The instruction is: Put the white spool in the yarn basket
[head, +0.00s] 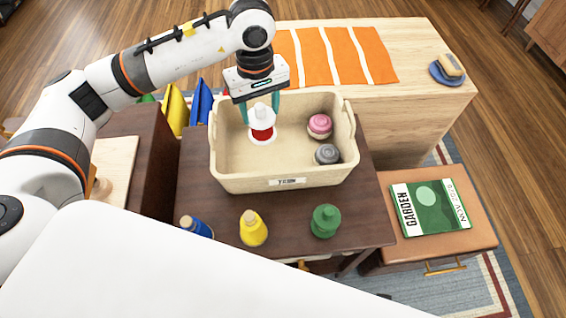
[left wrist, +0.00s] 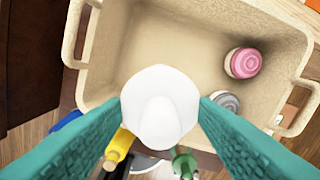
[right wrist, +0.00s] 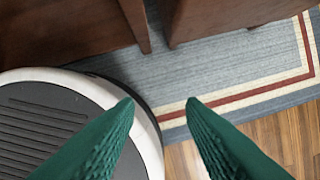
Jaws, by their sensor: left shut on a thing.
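The white spool (head: 262,113) has a knobbed white top and a red band with a pale rim lower down. My left gripper (head: 261,104) is shut on it, with teal fingers on both sides. It is over the left part of the inside of the cream yarn basket (head: 231,178); I cannot tell whether its bottom touches the floor. In the left wrist view the white spool (left wrist: 160,105) sits between the fingertips and hides part of the basket wall. My right gripper (right wrist: 159,102) shows only in the right wrist view, open and empty above the floor.
A pink spool (head: 319,124) and a grey spool (head: 327,154) lie in the basket's right part. A book (head: 430,207) lies at right.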

